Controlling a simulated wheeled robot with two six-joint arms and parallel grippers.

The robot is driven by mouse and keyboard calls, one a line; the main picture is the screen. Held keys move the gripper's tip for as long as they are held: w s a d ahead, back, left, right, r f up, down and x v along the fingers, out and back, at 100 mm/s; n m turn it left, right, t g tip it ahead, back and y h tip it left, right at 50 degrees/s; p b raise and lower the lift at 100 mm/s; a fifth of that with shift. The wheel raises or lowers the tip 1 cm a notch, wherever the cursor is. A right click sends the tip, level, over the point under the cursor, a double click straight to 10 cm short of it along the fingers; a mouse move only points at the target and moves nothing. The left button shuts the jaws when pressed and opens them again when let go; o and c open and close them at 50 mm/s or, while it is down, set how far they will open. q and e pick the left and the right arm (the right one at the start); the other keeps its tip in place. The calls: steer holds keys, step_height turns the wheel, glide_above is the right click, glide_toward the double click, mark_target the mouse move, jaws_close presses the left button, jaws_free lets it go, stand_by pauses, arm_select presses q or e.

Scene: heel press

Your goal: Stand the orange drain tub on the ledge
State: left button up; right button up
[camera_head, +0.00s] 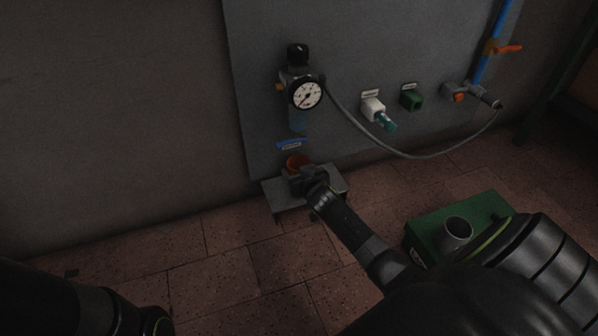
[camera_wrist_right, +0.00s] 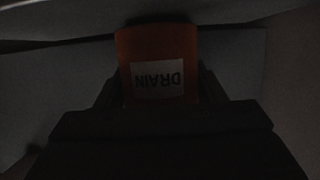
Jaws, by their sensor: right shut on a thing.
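The orange drain tub (camera_head: 297,161) is at the grey ledge (camera_head: 275,197) low on the wall panel, beneath the gauge unit. My right gripper (camera_head: 308,176) is shut on the tub and hides much of it in the head view. In the right wrist view the tub (camera_wrist_right: 158,50) sits between the fingers, its white label reading DRAIN upside down. I cannot tell whether the tub's base touches the ledge. My left arm shows at the bottom left of the head view, but its gripper is out of view.
A grey hose (camera_head: 420,157) loops right to a blue pipe (camera_head: 489,45). White and green fittings are on the panel. A green box (camera_head: 424,226) with a metal cup (camera_head: 456,233) stands at right.

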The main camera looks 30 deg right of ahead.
steer(key=shift+w, duration=0.2)
steer(key=shift+f, duration=0.3)
stand_by(0.4)
steer(key=o, duration=1)
